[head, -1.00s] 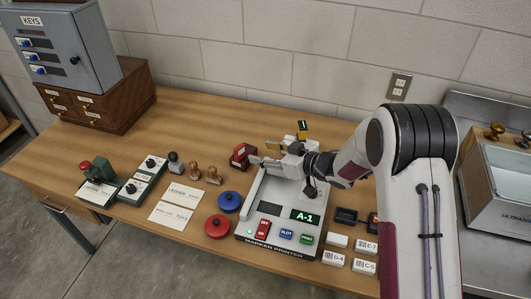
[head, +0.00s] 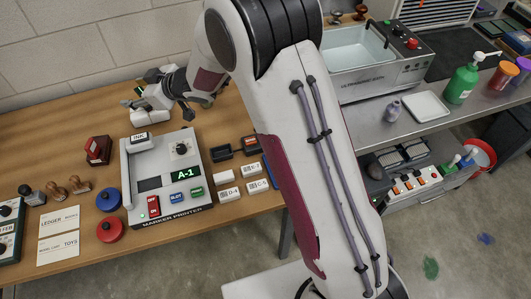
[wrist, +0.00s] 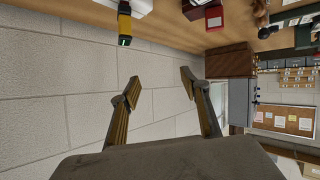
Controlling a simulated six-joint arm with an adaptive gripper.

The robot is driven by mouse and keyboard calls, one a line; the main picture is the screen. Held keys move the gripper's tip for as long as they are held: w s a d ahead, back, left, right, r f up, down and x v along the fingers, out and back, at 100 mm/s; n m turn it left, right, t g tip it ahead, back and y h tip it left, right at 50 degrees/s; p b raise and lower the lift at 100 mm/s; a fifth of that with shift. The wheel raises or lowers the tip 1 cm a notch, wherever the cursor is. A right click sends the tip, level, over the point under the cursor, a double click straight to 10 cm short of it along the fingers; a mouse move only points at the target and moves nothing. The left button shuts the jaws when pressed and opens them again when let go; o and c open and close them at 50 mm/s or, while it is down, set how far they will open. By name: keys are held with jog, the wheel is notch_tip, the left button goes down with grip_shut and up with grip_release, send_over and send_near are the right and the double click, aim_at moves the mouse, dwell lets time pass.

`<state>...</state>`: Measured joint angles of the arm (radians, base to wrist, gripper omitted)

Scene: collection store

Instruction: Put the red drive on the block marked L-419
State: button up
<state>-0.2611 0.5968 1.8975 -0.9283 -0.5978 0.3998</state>
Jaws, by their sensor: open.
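I cannot pick out the red drive for sure. A small dark piece with a red top (head: 250,142) lies right of the printer in the head view, partly beside my arm. No label reading L-419 is legible. My gripper (head: 130,103) is beyond the printer's back edge, above the rear of the table. In the wrist view my gripper (wrist: 159,86) has its fingers apart, with nothing between them.
The marker printer (head: 165,185) shows A-1. A red-and-black device (head: 97,150) stands left of it, with blue (head: 109,199) and red (head: 110,229) round pads in front. A yellow-and-black device (wrist: 124,24) is near my fingers in the wrist view. The steel bench (head: 420,110) is right.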

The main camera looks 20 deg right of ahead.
jog(key=s+d+r+m+t+h, duration=0.25)
jog(key=d+r+h, duration=0.25)
jog(key=d+r, duration=0.6)
jog(key=s+d+r+m+g+h, duration=0.1)
jog(key=s+d+r+m+h, duration=0.25)
jog(key=s+d, duration=0.75)
jog(key=s+d+f+m+g, duration=0.1)
jog(key=s+d+m+g, duration=0.1)
jog(key=s, duration=1.2)
jog(key=s+d+f+m+g, duration=0.1)
jog(key=s+d+m+g, duration=0.2)
jog(key=s, duration=1)
jog(key=shift+s+d+f, duration=0.3)
jog(key=shift+s+d, duration=0.1)
jog(key=shift+d, duration=0.8)
jog(key=shift+h, duration=0.25)
